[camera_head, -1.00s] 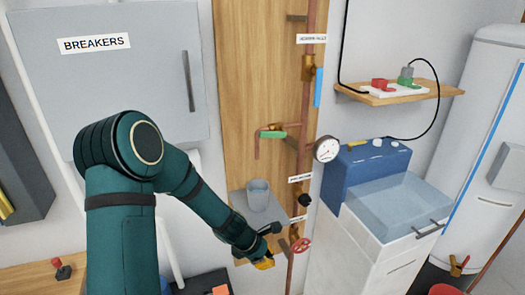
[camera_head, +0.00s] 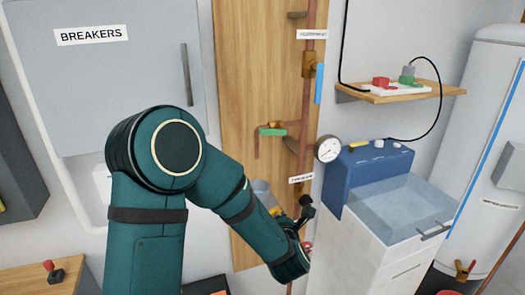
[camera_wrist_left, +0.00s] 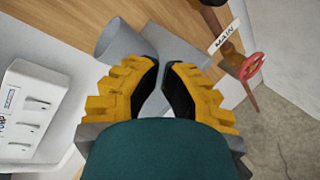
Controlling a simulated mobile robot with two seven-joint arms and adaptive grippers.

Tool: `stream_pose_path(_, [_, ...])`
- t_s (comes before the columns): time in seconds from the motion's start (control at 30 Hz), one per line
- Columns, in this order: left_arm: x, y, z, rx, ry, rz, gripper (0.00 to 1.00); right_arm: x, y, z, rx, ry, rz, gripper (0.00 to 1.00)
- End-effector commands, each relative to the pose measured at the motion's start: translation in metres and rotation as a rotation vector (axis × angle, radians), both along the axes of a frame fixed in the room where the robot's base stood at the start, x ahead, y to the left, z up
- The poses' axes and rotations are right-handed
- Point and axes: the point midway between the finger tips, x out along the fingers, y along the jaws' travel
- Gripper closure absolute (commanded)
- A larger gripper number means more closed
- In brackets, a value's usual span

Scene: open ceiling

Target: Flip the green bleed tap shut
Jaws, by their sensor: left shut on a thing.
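The green bleed tap (camera_head: 272,131) is a green lever on a brass fitting. The lever lies roughly level, pointing right toward the copper pipe, and a thin copper spout hangs at its left. My left gripper (camera_wrist_left: 160,62) is well below the tap, at the grey cup (camera_head: 262,188). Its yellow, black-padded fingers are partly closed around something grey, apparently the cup. The cup also shows in the left wrist view (camera_wrist_left: 122,38); the fingers and arm hide part of it. My right gripper is not in view.
The copper pipe (camera_head: 305,100) runs down the wooden board, with a blue lever (camera_head: 319,84) above and a gauge (camera_head: 327,148) at right. A red wheel valve (camera_wrist_left: 252,66) is close to the gripper. A blue machine (camera_head: 372,165) stands at right. Space before the tap is clear.

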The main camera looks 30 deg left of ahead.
Motion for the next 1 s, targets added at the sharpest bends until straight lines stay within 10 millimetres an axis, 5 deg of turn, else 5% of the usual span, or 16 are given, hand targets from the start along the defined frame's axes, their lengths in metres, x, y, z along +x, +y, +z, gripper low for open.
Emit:
stream_pose_path(0.2, [-0.016, 0.002, 0.070, -0.131, -0.459, 0.189, 1.00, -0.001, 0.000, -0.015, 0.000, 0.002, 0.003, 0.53])
stream_pose_path(0.4, [-0.037, 0.002, 0.111, -0.220, -0.751, 0.262, 1.00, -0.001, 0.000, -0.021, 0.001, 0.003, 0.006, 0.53])
stream_pose_path(1.0, [-0.043, 0.004, 0.127, -0.251, -0.857, 0.283, 1.00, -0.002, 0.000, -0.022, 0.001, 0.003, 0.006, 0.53])
